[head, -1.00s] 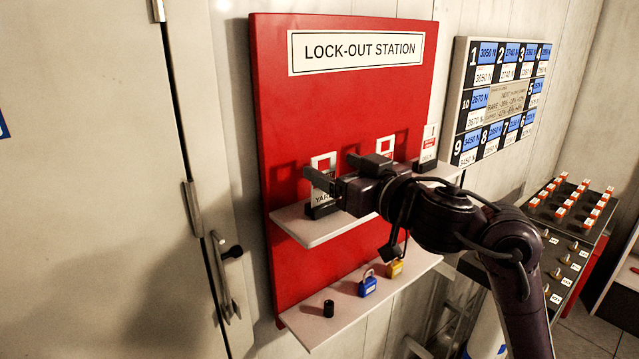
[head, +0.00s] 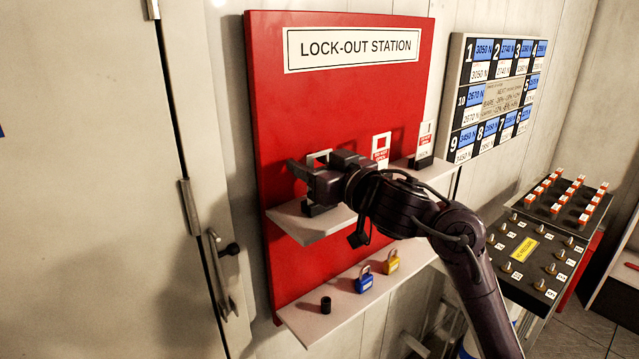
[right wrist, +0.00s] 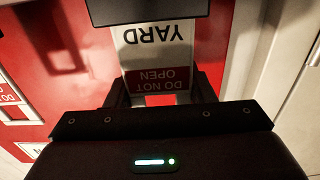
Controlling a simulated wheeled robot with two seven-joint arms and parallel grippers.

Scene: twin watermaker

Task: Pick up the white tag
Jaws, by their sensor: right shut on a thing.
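The white tag (right wrist: 158,58) shows upside down in the right wrist view, with "YARD" in black and a red "DO NOT OPEN" band. My right gripper (right wrist: 160,92) has a finger on each side of it and is shut on it. In the head view the gripper (head: 303,177) hides most of the tag; only its top (head: 319,157) shows. A dark holder (right wrist: 145,10) is at the tag's lower end; whether the tag still sits in it I cannot tell. My left gripper is not in view.
Two more tags, a middle one (head: 381,149) and a right one (head: 425,140), stand on the upper shelf (head: 285,222) of the red lock-out board (head: 345,105). Below, the lower shelf (head: 305,332) bears a blue padlock (head: 363,283), a yellow padlock (head: 391,264) and a black cylinder (head: 326,305).

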